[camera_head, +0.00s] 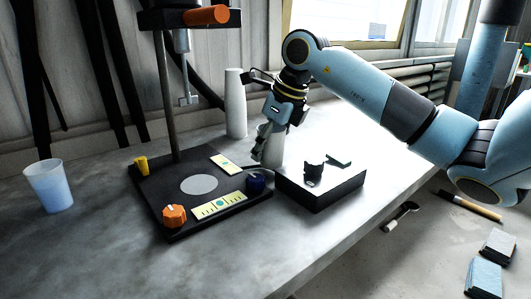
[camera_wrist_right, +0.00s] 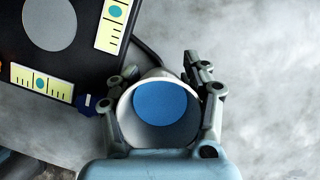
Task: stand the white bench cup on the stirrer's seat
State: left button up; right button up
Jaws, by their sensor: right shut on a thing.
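My right gripper (camera_head: 268,150) is shut on the white bench cup (camera_head: 275,150), behind the right side of the stirrer's base. In the wrist view the right gripper (camera_wrist_right: 165,95) has a finger on each side of the white cup (camera_wrist_right: 128,122), and a blue disc-like surface shows inside its round mouth. The stirrer's seat is a bare pale grey disc (camera_head: 199,184) on the black base plate (camera_head: 150,200); it also shows at the wrist view's upper left (camera_wrist_right: 50,22). The cup is to the right of the seat and apart from it. My left gripper is not in view.
The stirrer's post (camera_head: 167,100) rises behind the seat, with a hanging shaft (camera_head: 184,85). Orange (camera_head: 174,216), blue (camera_head: 255,181) and yellow (camera_head: 141,165) pieces stand on the base. A translucent cup (camera_head: 50,187), a white column (camera_head: 235,105) and a black box (camera_head: 322,188) stand nearby.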

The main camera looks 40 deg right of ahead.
jog(key=shift+f, duration=0.8)
jog(key=shift+f, duration=0.1)
jog(key=o, duration=1.3)
